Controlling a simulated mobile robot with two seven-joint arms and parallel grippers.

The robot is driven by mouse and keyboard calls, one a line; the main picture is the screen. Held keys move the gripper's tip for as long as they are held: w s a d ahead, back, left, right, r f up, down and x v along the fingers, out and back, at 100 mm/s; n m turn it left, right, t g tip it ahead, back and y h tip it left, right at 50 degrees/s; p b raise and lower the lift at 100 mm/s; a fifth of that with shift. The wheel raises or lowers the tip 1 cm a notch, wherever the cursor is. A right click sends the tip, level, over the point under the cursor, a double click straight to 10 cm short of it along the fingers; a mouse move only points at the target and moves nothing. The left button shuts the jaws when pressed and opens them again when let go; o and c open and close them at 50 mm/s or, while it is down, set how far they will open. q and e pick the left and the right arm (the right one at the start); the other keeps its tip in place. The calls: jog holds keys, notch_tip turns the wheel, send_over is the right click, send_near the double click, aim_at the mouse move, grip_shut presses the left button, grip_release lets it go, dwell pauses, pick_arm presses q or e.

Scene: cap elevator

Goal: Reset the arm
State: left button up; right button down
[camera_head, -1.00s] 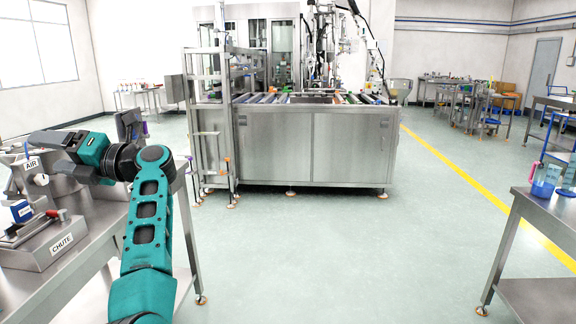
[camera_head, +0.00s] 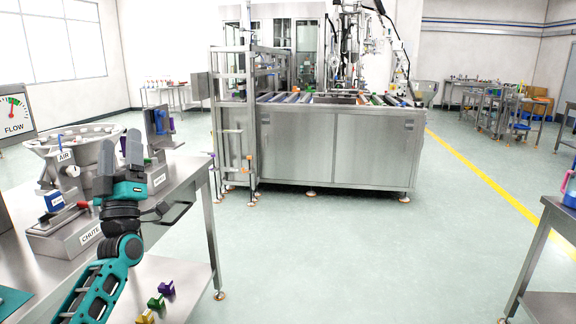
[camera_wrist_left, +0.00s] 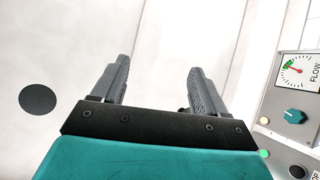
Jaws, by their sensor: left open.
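My left arm (camera_head: 105,285) is teal and black and comes up from the bottom left in the head view. My left gripper (camera_head: 120,158) points upward above the near edge of the left steel table (camera_head: 180,185). In the left wrist view my left gripper (camera_wrist_left: 160,75) has its two dark fingers apart with nothing between them. My right arm and gripper are in neither view.
A chute unit (camera_head: 70,235), a round bowl feeder (camera_head: 70,145) and a flow gauge (camera_head: 15,115) stand at the left table. Small coloured parts (camera_head: 157,302) lie on its lower shelf. A large steel machine (camera_head: 335,145) stands ahead. The middle floor is clear.

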pick_arm(q)
jog(key=w+d+f+m+g+h, duration=0.45)
jog(key=w+f+m+h, duration=0.25)
jog(key=f+m+h, duration=0.4)
notch_tip(320, 180, down, 11)
jog(key=s+m+g+y, duration=0.2)
jog(key=m+g, duration=0.1)
jog(key=g, duration=0.3)
jog(key=s+d+f+g+h, duration=0.1)
jog(key=s+d+f, duration=0.3)
jog(key=s+f, duration=0.4)
jog(key=s+d+f+g, duration=0.2)
jog(key=s+d+f, duration=0.2)
jog(key=s+f, duration=0.35)
jog(key=s+d+f+g, duration=0.1)
jog(key=s+d+f, duration=0.2)
jog(key=s, duration=0.6)
jog(key=s+d+f+g+h, duration=0.1)
jog(key=s+d+f+g, duration=0.1)
jog(key=s, duration=0.7)
notch_tip(320, 180, down, 3)
jog(key=shift+s+d+r+n, duration=0.15)
jog(key=shift+s+d+n, duration=0.2)
jog(key=shift+d, duration=0.4)
jog(key=shift+s+a, duration=0.1)
